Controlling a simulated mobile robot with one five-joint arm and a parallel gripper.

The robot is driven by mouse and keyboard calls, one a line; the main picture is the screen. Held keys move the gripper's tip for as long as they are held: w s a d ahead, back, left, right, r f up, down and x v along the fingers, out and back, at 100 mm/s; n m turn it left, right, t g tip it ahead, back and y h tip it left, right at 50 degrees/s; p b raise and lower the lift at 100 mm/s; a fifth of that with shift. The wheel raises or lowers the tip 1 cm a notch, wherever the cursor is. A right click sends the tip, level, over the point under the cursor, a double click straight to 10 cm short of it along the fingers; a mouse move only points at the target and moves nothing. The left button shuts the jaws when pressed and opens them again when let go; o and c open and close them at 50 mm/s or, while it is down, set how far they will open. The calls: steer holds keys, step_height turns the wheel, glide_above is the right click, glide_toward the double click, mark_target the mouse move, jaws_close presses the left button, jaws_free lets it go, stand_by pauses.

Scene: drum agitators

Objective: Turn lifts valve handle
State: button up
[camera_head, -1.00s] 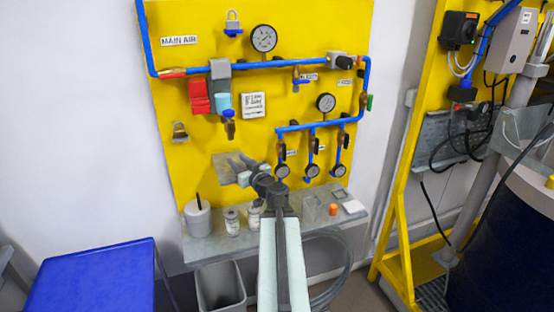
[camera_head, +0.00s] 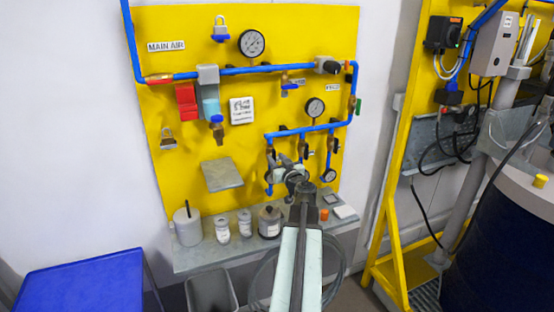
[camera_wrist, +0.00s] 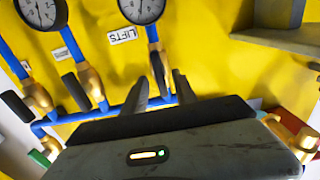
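The lifts valve is on the leftmost of the small blue drop pipes, with its black handle (camera_head: 271,156) partly beside my gripper (camera_head: 286,172). The wrist view is upside down; there the LIFTS label (camera_wrist: 122,36) is beside this pipe. The black lifts valve handle (camera_wrist: 158,72) shows between the two fingertips of my gripper (camera_wrist: 161,78). The fingers are apart, one on each side of the handle in the picture. I cannot tell whether they touch it. The valve body is mostly hidden behind the fingers and wrist.
Neighbouring valves with black handles (camera_wrist: 76,91) are close by, with pressure gauges (camera_wrist: 42,10). A grey plate (camera_head: 222,175) sticks out left of my gripper. A shelf (camera_head: 200,257) below holds jars and a pot. A blue table (camera_head: 85,280) stands at lower left.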

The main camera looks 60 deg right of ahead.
steer(key=shift+w+d, duration=0.25)
steer(key=shift+w, duration=0.1)
steer(key=shift+a, duration=0.1)
jaws_close()
steer(key=shift+s, duration=0.1)
steer(key=shift+m, duration=0.3)
steer(key=shift+s+d+f+m+b, duration=0.1)
steer(key=shift+f+m+b, duration=0.05)
steer(key=shift+m, duration=2.7)
steer(key=shift+s+d+f+m+b, duration=0.1)
steer(key=shift+f+m, duration=0.05)
steer(key=shift+m, duration=2.75)
steer(key=shift+s+d+f+m+b, duration=0.1)
steer(key=shift+f+m+b, duration=0.05)
steer(key=shift+m, duration=2.7)
